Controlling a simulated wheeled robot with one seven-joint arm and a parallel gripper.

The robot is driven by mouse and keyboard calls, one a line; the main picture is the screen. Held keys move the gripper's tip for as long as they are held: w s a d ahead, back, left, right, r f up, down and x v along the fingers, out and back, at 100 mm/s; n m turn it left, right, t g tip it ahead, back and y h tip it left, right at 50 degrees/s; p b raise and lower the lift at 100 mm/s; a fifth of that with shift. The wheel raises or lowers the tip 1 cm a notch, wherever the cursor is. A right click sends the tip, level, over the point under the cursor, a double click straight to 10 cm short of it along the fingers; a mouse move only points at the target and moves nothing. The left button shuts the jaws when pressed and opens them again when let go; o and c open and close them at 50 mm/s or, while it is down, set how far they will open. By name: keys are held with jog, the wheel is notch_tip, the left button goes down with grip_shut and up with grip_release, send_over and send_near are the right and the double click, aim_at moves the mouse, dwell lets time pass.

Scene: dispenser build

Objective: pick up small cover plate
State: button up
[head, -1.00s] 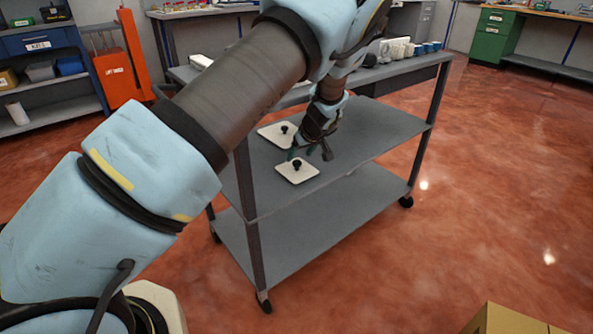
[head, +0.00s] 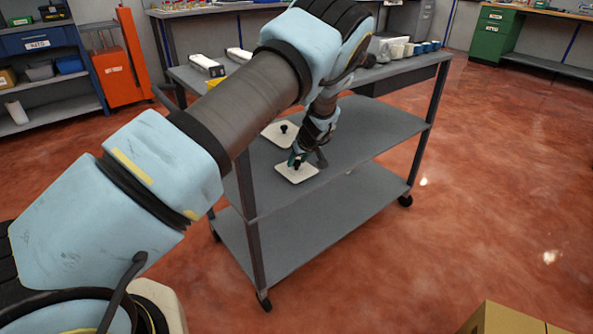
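Two white cover plates with black knobs lie flat on the middle shelf of the grey cart. The smaller cover plate (head: 296,175) is nearer the front edge. The larger cover plate (head: 275,131) lies behind it, partly hidden by my arm. My gripper (head: 297,162) points down at the small plate's knob, with its fingertips at the knob. The fingers look to be around the knob, but they are small and partly hidden, so I cannot tell whether they are closed on it. The small plate looks flat on the shelf.
The right part of the middle shelf is clear. A cardboard box (head: 505,320) is at bottom right.

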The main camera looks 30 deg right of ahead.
grip_shut()
jog(key=shift+r, duration=0.1)
dwell(0.5)
